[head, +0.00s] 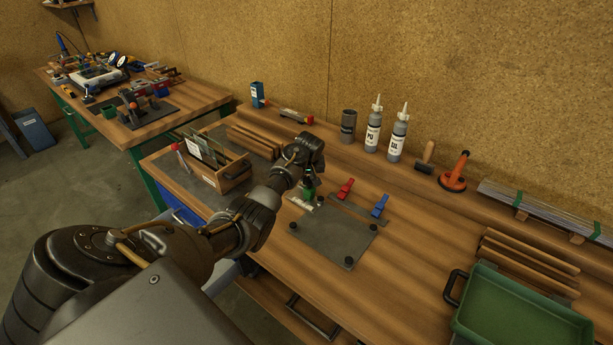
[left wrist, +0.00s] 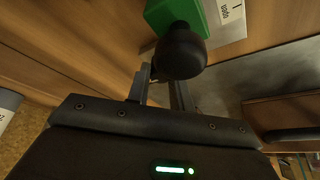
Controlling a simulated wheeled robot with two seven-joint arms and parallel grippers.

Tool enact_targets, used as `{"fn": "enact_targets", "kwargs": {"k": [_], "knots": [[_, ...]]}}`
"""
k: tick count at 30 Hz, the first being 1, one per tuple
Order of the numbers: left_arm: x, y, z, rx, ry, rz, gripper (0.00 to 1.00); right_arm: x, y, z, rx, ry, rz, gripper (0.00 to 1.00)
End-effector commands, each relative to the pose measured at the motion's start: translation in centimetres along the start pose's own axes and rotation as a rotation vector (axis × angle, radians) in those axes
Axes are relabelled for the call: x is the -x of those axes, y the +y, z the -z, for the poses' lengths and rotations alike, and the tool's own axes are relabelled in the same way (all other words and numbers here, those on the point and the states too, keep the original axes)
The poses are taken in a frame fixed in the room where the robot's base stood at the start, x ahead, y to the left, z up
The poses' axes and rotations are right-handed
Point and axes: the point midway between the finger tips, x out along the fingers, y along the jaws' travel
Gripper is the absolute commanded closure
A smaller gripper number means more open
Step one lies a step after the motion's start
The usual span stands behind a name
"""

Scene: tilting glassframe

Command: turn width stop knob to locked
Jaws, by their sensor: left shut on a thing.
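The width stop knob (left wrist: 182,52) is a round black knob beside a green block (left wrist: 168,14) in the left wrist view. A white label (left wrist: 228,16) with dark lettering lies next to the green block; I cannot read it surely. My left gripper (left wrist: 160,78) is shut on the knob. In the head view my left gripper (head: 308,182) points down at the back left corner of a dark grey plate (head: 330,235), by the green block (head: 308,193). The gripper hides the knob there, and I cannot read its turn position. My right gripper is out of view.
A red clamp (head: 345,188) and a blue clamp (head: 379,206) stand close right of the gripper. A wooden box (head: 233,176) with glass panes is to the left. Bottles (head: 373,130) stand behind.

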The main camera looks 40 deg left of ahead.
Motion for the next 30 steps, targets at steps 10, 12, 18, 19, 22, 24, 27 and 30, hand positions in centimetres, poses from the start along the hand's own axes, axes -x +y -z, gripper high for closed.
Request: {"fn": "enact_targets", "kwargs": {"k": [10,12,18,19,22,24,27,30], "knots": [[0.3,-0.2,0.1,-0.164,-0.002,-0.070,1.00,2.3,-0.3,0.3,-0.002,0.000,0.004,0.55],[0.4,-0.2,0.2,-0.221,-0.003,-0.093,1.00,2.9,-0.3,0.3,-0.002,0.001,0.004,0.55],[0.3,-0.3,0.2,-0.395,-0.002,-0.166,1.00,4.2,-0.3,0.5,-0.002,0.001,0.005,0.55],[0.2,-0.3,0.2,-0.421,-0.003,-0.177,1.00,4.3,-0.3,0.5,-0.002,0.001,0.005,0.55],[0.1,-0.4,0.2,-0.510,-0.003,-0.214,1.00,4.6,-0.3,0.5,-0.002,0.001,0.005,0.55],[0.1,-0.4,0.2,-0.572,-0.002,-0.239,1.00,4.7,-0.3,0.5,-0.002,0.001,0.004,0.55],[-0.1,-0.5,0.2,-0.660,-0.001,-0.276,1.00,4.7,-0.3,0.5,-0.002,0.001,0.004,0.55],[-0.2,-0.5,0.2,-0.748,-0.001,-0.312,1.00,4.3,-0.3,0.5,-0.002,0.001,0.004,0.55]]}}
